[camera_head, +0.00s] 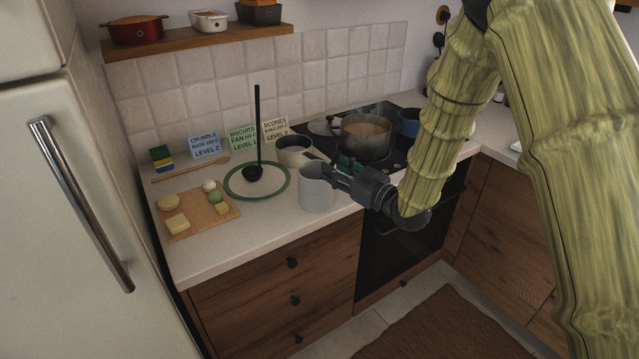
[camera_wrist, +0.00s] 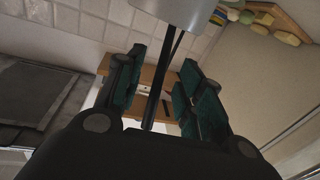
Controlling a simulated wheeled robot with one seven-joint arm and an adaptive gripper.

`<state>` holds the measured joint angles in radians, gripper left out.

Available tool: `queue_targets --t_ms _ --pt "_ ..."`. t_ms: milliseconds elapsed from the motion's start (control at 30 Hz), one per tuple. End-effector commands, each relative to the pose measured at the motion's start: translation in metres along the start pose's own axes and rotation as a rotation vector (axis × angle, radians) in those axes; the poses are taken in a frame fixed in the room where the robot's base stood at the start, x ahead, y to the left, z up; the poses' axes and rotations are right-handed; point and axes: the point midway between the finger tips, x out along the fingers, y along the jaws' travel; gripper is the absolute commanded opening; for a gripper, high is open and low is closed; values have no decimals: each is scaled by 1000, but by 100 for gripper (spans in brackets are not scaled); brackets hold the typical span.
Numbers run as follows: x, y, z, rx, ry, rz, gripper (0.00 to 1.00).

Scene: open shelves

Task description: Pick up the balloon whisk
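I cannot make out a balloon whisk's wire head in either view. A grey crock (camera_head: 317,194) stands near the counter's front edge; its rim and side show upside down in the wrist view (camera_wrist: 180,11). My gripper (camera_head: 338,174) is at the crock's upper right side, fingers towards it. In the wrist view its teal-padded fingers (camera_wrist: 163,68) are apart. A dark rod (camera_wrist: 158,88) runs between them in the picture, with a thinner dark line beside it. I cannot tell whether the rod is a whisk handle or the ladle's, nor whether the fingers touch it.
A black ladle (camera_head: 257,125) stands upright over a green-rimmed plate (camera_head: 272,188), left of the crock. A food board (camera_head: 183,226) lies left. The front counter strip is clear.

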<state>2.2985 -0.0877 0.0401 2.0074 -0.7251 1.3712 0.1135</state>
Motion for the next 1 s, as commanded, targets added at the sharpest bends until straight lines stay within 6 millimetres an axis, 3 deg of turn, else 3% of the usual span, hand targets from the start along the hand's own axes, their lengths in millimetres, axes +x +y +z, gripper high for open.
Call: queue_targets --t_ms 200,500,700,1000 --pt "22 1 -1 1 0 0 37" --pt "25 1 0 1 0 0 37" --pt "25 1 0 1 0 1 1" --pt "25 1 0 1 0 1 0"
